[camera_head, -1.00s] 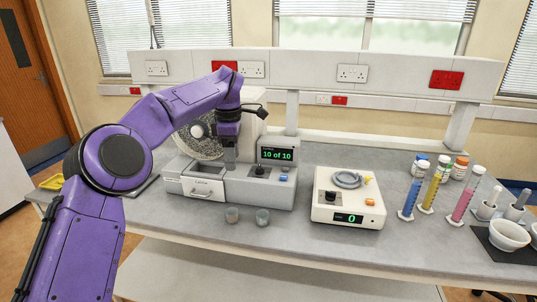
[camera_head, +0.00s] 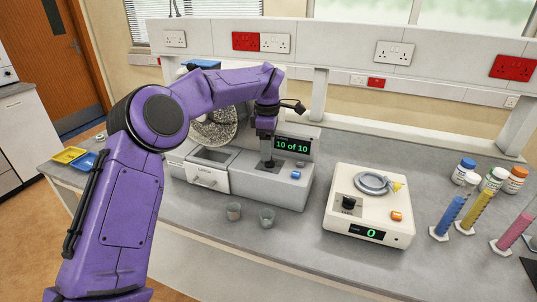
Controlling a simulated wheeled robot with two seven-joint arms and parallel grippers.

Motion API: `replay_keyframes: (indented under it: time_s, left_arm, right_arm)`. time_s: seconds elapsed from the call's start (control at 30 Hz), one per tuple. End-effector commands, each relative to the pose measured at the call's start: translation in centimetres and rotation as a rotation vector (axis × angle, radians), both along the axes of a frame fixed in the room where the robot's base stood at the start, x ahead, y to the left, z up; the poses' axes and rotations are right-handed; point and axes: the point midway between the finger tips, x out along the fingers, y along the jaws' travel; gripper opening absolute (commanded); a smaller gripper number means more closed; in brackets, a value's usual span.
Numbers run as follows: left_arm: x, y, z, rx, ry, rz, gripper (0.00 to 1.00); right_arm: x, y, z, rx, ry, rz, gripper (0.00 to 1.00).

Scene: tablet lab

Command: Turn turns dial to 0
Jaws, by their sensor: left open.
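The grey bench machine (camera_head: 285,196) has a lit display (camera_head: 292,145) that reads "10 of 10". Its black dial (camera_head: 268,166) is on the top in front of the display, largely covered by my left gripper (camera_head: 267,159). My left gripper is open, pointing down right at the dial with its fingers low over it; I cannot tell whether they touch it. Which way the dial points is hidden. A cream device (camera_head: 343,226) to the right has its own black knob (camera_head: 348,203) and a display reading "0". My right gripper is out of view.
A blue button (camera_head: 297,175) sits beside the dial. Two small cups (camera_head: 267,217) stand in front of the machine. A round drum (camera_head: 214,130) is behind my left forearm. Measuring cylinders (camera_head: 475,212) and bottles stand at the right. Bare bench lies between machine and cream device.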

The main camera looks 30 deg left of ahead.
Motion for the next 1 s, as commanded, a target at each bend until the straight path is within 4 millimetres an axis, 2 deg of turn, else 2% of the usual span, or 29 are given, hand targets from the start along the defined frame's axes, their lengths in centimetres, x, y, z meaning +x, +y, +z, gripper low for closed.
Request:
replay_keyframes:
  time_s: [0.1, 0.2, 0.47, 0.63, 0.67, 1.0]
  left_arm:
    - [0.1, 0.0, -2.0, 0.002, 0.005, -0.001, 0.62]
    - [0.2, 0.0, -2.8, 0.001, 0.004, 0.001, 0.62]
    - [0.1, 0.1, -3.0, 0.000, 0.002, 0.002, 0.62]
    - [0.1, 0.0, -3.0, 0.000, 0.004, 0.002, 0.10]
    - [0.1, 0.0, -3.0, 0.001, 0.004, 0.001, 0.06]
    - [0.1, 0.0, -3.1, -0.001, 0.005, 0.028, 0.06]
  right_arm:
    - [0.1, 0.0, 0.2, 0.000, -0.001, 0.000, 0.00]
    - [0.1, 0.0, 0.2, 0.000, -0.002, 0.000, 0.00]
    - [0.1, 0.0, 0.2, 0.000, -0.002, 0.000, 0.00]
    - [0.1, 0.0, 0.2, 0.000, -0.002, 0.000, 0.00]
    - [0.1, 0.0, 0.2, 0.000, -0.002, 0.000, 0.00]
    - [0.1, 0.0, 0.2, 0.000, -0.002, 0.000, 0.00]
